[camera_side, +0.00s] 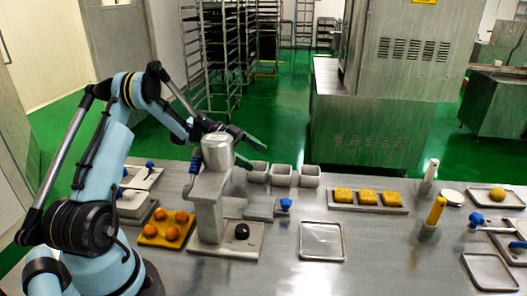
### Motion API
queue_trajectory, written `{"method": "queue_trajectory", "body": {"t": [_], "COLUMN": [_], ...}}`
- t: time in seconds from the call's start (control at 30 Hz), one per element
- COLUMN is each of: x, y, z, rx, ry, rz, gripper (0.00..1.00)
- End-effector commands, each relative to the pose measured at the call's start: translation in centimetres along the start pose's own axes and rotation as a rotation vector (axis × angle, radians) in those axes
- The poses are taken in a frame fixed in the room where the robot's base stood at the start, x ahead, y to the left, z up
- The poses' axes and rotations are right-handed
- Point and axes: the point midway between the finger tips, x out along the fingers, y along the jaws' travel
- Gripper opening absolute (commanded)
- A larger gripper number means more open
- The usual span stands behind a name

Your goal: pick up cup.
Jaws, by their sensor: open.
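Three small grey square cups stand in a row behind the machine on the steel table: a left cup (258,173), a middle cup (281,176) and a right cup (310,177). They look open at the top. My gripper (256,154) is open and above the left cup, reaching over from behind the machine's round metal head. It appears apart from the cups.
The encrusting machine (208,200) stands close in front of the gripper. An orange tray (150,235) with several orange balls is at left. An empty metal tray (322,257) lies at centre. A tray (340,208) of yellow pieces is right of the cups.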

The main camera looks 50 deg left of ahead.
Motion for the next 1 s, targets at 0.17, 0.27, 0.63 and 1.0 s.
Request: {"method": "queue_trajectory", "body": {"t": [0.17,0.27,0.63,1.0], "x": [2.4,3.0,7.4,8.2], "y": [0.0,0.0,0.0,0.0], "z": [-0.1,-0.1,-0.5,-0.5], "rx": [0.0,-0.001,-0.001,-0.003], "ry": [-0.001,-0.001,-0.001,-0.001], "rz": [0.001,0.001,0.002,0.0], "gripper": [1.0,1.0,1.0,0.97]}}
